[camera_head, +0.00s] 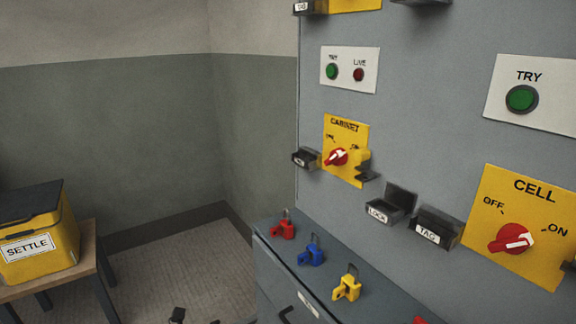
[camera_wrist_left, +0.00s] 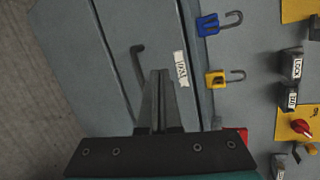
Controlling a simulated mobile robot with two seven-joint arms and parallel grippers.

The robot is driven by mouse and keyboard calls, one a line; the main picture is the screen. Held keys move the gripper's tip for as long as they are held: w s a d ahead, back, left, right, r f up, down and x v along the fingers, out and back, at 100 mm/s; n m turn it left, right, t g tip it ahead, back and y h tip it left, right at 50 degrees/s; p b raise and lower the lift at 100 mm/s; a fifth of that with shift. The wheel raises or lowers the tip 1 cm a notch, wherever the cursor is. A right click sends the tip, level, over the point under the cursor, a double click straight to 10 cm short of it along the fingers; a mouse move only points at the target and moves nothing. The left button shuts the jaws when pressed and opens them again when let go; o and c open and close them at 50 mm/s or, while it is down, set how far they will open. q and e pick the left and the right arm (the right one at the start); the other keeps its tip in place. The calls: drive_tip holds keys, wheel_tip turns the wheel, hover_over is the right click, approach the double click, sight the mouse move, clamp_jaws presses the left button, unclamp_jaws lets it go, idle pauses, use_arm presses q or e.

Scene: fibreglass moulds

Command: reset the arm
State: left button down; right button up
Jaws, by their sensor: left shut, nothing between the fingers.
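My left gripper (camera_wrist_left: 161,100) shows in the left wrist view, its two dark fingers together with nothing between them. It points toward the grey cabinet front, near a dark hooked handle (camera_wrist_left: 138,65) and a white label (camera_wrist_left: 181,70). I cannot tell how far the fingertips are from that front. In the head view only a small dark part of the left gripper (camera_head: 178,315) shows at the bottom edge, over the floor and left of the cabinet. The rest of that arm is out of the picture. My right gripper is in neither view.
Red (camera_head: 283,227), blue (camera_head: 312,252) and yellow (camera_head: 347,285) padlocks stand on the grey cabinet top (camera_head: 385,298). Behind is a panel with the CABINET switch (camera_head: 338,157), CELL switch (camera_head: 514,238) and small holders. A yellow SETTLE box (camera_head: 62,222) sits on a table at left. Floor between is clear.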

use_arm(q)
drive_tip(key=s+a+f+n+y+p, duration=0.1)
drive_tip(key=s+a+f+n+y, duration=0.35)
drive_tip(key=s+f+n, duration=0.3)
drive_tip(key=s+a+f+n+y+p, duration=0.1)
drive_tip(key=s+a+f+n+y, duration=0.2)
drive_tip(key=s+a+f+n, duration=0.45)
drive_tip(key=s+f+n+g+y, duration=0.1)
drive_tip(key=s+f+n+g, duration=0.3)
drive_tip(key=s, duration=0.9)
drive_tip(key=s+a+f+n+g+y+p, duration=0.1)
drive_tip(key=s+f+n+g, duration=0.3)
drive_tip(key=s+f+n, duration=0.4)
drive_tip(key=s, duration=0.5)
drive_tip(key=shift+a+f+y, duration=0.3)
drive_tip(key=shift+y, duration=0.05)
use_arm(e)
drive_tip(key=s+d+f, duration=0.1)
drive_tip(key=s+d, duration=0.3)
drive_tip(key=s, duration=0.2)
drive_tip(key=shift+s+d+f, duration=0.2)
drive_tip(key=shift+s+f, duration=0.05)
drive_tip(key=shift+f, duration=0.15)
use_arm(q)
drive_tip(key=c, duration=1.6)
unclamp_jaws()
